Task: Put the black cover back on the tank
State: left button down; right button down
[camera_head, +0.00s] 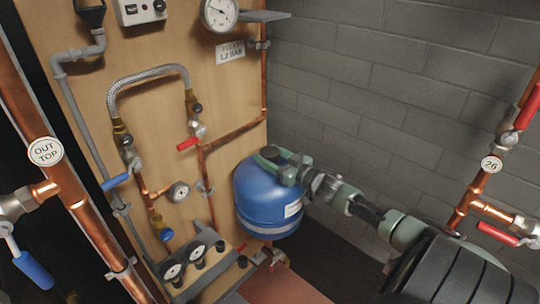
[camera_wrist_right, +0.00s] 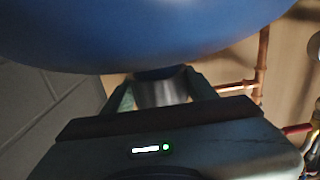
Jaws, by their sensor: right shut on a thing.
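The blue tank (camera_head: 268,200) stands upright beside the wooden board, with a white label on its side. Its underside or flank fills the upper part of the right wrist view (camera_wrist_right: 150,35). My right gripper (camera_head: 271,156) reaches in from the right to the top of the tank. In the wrist view its two fingers (camera_wrist_right: 162,92) are closed around a small part with a dark end, which appears to be the black cover (camera_wrist_right: 158,73), close to the tank. A grey cylindrical surface shows between the fingers. Whether the cover touches the tank is hidden. My left gripper is out of view.
The wooden board (camera_head: 150,50) carries copper pipes, a braided hose (camera_head: 147,74), a pressure gauge (camera_head: 219,14) and red and blue valve handles. Several dark gauges (camera_head: 195,252) sit low near the tank. A grey block wall (camera_head: 370,90) stands behind. Pipes with red handles (camera_head: 498,234) are at right.

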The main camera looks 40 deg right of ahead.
jog(key=shift+f, duration=0.5)
dwell(0.4)
jog(key=shift+c, duration=2)
grip_release()
jog(key=shift+s+d+r+p, duration=0.1)
jog(key=shift+s+p, duration=0.75)
jog(key=shift+s, duration=0.4)
jog(key=shift+s+d+p, duration=0.15)
jog(key=shift+s+p, duration=0.8)
jog(key=shift+s, duration=0.55)
jog(key=shift+s+d+p, duration=0.1)
jog(key=shift+s+p, duration=0.85)
jog(key=shift+s, duration=0.55)
